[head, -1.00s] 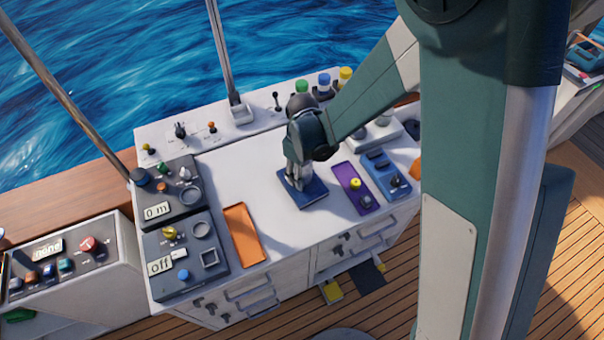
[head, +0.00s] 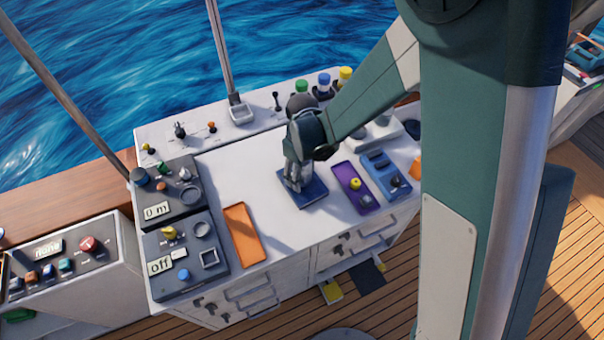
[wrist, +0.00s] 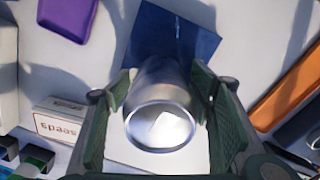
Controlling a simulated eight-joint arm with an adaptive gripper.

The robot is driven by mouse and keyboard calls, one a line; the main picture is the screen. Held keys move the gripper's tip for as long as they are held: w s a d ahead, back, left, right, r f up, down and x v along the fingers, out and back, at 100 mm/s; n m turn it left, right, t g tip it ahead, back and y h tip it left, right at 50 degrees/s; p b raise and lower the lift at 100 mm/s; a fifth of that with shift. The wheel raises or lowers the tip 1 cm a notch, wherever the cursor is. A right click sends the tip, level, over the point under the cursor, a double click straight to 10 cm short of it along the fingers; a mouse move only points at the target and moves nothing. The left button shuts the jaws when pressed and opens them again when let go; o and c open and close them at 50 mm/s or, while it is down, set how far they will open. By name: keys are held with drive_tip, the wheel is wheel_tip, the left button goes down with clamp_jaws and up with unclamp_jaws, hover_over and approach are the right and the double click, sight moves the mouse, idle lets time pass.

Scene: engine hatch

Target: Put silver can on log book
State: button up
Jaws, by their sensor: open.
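The silver can (wrist: 160,115) stands between the two fingers of my gripper (wrist: 170,105) in the wrist view, its round top facing the camera. The fingers are open on either side of it, with a narrow gap showing at least on one side. The dark blue log book (head: 312,194) lies flat on the white counter in the head view, below my gripper (head: 294,180). The book also shows in the wrist view (wrist: 200,38), reaching under the can's far end. The can's base is hidden, so its exact contact with the book is hard to see.
An orange tray (head: 243,236) lies left of the book, and a purple tray (head: 350,192) with a yellow-topped item lies right. A blue device (head: 385,176) is further right. A white seeds box (wrist: 60,121) shows in the wrist view. Grey control panels (head: 170,195) stand left.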

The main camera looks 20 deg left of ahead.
drive_tip(key=shift+r, duration=6.05)
drive_tip(key=shift+w+d+r, duration=0.15)
drive_tip(key=shift+d+r, duration=0.25)
drive_tip(key=shift+d, duration=0.1)
drive_tip(key=d+r+m+t+y, duration=0.1)
drive_tip(key=d+r+m+t, duration=0.15)
drive_tip(key=d+r, duration=0.65)
drive_tip(key=d+r+m+t, duration=0.1)
drive_tip(key=d+r+m, duration=0.35)
drive_tip(key=d, duration=0.95)
drive_tip(key=s+d+r+m+t, duration=0.2)
drive_tip(key=s+d, duration=0.4)
drive_tip(key=d, duration=0.3)
drive_tip(key=s+d+r+m+t+h, duration=0.1)
drive_tip(key=s+d+r+m, duration=0.2)
drive_tip(key=d, duration=0.7)
drive_tip(key=s+m, duration=0.2)
drive_tip(key=s, duration=0.1)
drive_tip(key=shift+s+d+r+t, duration=0.15)
drive_tip(key=shift+s+t, duration=0.05)
drive_tip(key=shift+t, duration=0.15)
